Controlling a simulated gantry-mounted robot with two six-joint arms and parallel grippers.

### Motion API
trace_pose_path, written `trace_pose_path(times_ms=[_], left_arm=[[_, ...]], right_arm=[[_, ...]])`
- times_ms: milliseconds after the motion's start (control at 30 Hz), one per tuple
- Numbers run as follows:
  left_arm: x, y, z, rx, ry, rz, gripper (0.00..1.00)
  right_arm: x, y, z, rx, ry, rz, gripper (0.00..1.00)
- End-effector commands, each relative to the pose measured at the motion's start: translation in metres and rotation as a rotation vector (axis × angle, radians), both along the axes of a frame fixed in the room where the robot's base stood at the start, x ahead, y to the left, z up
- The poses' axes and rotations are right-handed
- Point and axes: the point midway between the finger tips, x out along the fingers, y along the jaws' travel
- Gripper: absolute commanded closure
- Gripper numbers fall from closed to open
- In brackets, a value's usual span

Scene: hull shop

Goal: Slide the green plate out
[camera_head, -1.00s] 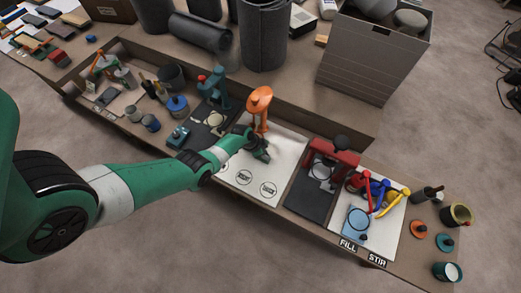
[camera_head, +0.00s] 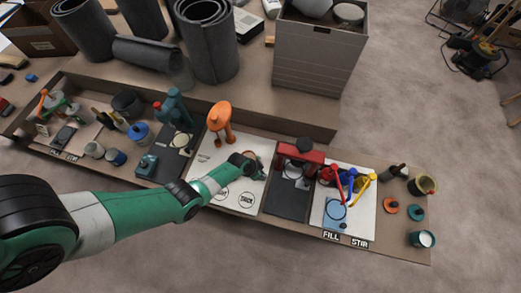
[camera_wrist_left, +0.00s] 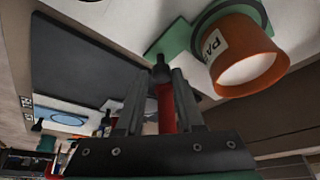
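The green plate (camera_wrist_left: 177,40) shows in the left wrist view, flat on the white board (camera_wrist_left: 130,12). An orange cup (camera_wrist_left: 247,50) with a pale label and white inside is on or directly against it and hides part of it. In the head view my left gripper (camera_head: 250,164) is low over the white board and hides most of that spot. In the wrist view its two dark fingers (camera_wrist_left: 155,100) are apart. A red and black part (camera_wrist_left: 165,108) shows between them, seemingly beyond. The plate lies just past the fingertips; contact cannot be told. My right gripper is out of view.
An orange device (camera_head: 221,117) stands at the back of the white board. A red press (camera_head: 300,157) stands on a dark mat (camera_head: 288,203) to the right. Red, blue and yellow tools (camera_head: 350,182) stand farther right. A low wooden wall (camera_head: 305,127) runs behind.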

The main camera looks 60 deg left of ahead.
Motion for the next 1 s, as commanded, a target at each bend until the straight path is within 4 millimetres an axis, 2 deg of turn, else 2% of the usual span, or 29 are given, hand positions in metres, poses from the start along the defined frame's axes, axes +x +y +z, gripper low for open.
trace_pose_path(times_ms=[33, 100, 367, 467, 567, 800, 900, 1000], left_arm=[[0.0, 0.0, 0.0, 0.0, 0.0, -0.001, 0.53], [0.0, 0.0, 0.0, 0.0, 0.0, -0.001, 0.41], [0.0, 0.001, 0.001, 0.002, 0.0, -0.001, 0.41], [-0.002, 0.001, 0.007, 0.001, 0.0, -0.001, 0.41], [-0.007, 0.001, 0.024, 0.001, 0.001, -0.001, 0.41], [-0.029, 0.001, 0.078, 0.002, 0.0, 0.0, 0.41], [-0.037, 0.001, 0.096, 0.002, 0.0, 0.0, 0.41], [-0.042, 0.001, 0.106, 0.002, 0.001, 0.001, 0.41]], right_arm=[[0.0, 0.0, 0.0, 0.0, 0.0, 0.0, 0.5], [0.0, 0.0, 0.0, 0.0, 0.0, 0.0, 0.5], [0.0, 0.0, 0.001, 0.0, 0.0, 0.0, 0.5], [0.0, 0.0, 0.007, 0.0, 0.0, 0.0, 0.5], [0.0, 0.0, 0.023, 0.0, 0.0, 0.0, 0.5], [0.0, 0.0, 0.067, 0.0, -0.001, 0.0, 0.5], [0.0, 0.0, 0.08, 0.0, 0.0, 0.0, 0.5], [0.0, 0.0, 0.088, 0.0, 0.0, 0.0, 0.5]])
